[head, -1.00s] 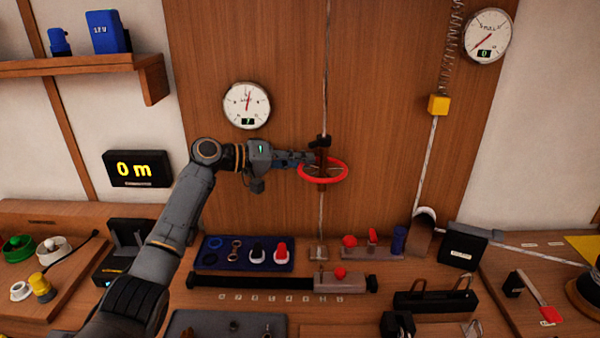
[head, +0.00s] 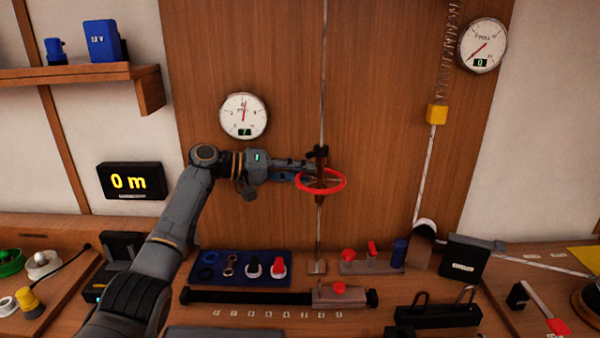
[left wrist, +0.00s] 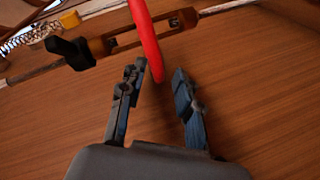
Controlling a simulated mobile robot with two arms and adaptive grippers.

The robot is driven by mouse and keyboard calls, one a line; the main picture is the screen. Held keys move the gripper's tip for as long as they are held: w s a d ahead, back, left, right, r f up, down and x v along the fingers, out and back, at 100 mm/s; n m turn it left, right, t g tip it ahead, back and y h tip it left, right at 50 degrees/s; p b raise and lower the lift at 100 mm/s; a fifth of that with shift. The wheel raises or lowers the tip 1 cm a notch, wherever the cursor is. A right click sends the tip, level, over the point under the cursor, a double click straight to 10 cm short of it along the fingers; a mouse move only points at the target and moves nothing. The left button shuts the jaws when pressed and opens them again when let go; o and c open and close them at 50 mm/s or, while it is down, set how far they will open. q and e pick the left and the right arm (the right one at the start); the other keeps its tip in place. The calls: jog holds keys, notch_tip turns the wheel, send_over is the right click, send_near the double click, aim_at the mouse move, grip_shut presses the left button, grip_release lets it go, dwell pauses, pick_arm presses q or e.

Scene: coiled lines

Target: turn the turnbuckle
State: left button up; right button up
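The turnbuckle (head: 320,198) hangs upright on a line in front of the wood panel, with a red ring handwheel (head: 334,188) around it and a black piece at its top. The left wrist view shows its brown open frame (left wrist: 125,41) and the red rim (left wrist: 147,35). My left gripper (head: 306,170) is at the wheel's left side. In the left wrist view its two fingers (left wrist: 161,72) are apart, with the red rim reaching into the gap between their tips. Light gaps show on both sides of the rim. My right gripper is out of view.
A round gauge (head: 243,116) hangs left of the line, another (head: 483,45) at upper right. A blue tray (head: 240,268) and a bench fixture with red knobs (head: 370,266) stand below. A yellow block (head: 436,113) hangs from a spring at right. The panel around the turnbuckle is clear.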

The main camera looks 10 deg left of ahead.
pick_arm(q)
jog(key=shift+r, duration=0.1)
jog(key=v, duration=1.2)
jog(key=shift+o, duration=0.4)
